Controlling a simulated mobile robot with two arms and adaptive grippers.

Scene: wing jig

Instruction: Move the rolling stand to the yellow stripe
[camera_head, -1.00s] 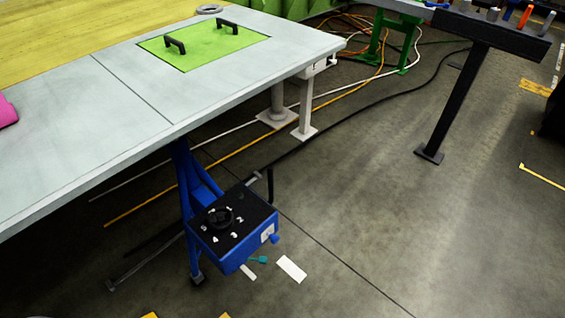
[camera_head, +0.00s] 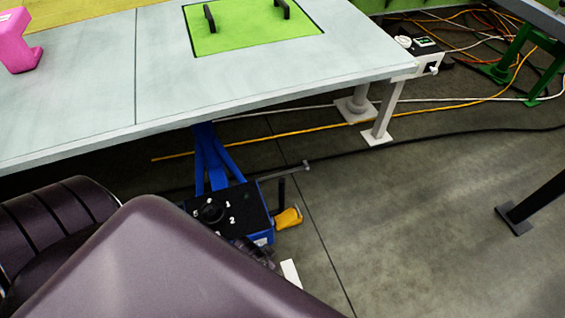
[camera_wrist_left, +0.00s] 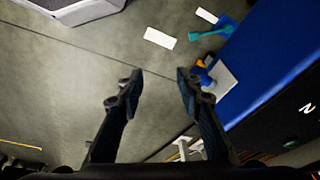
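The rolling stand is a blue stand with a black numbered dial top (camera_head: 240,204), under the table's front edge in the head view. My left arm hides its lower part. In the left wrist view its blue side (camera_wrist_left: 270,60) fills the right. My left gripper (camera_wrist_left: 160,78) is open, its right fingertip close to a small blue and yellow part beside a white plate on the stand; contact cannot be told. In the head view my left gripper is mostly hidden behind my mauve arm. My right gripper is not in view. The yellow stripe cannot be made out with certainty.
A pale table (camera_head: 330,75) with a green panel (camera_head: 245,28) and a pink object (camera_head: 16,42) overhangs the stand. Cables (camera_head: 350,127) run across the floor behind it. A dark post with a foot (camera_head: 515,222) stands at right. Floor between is open.

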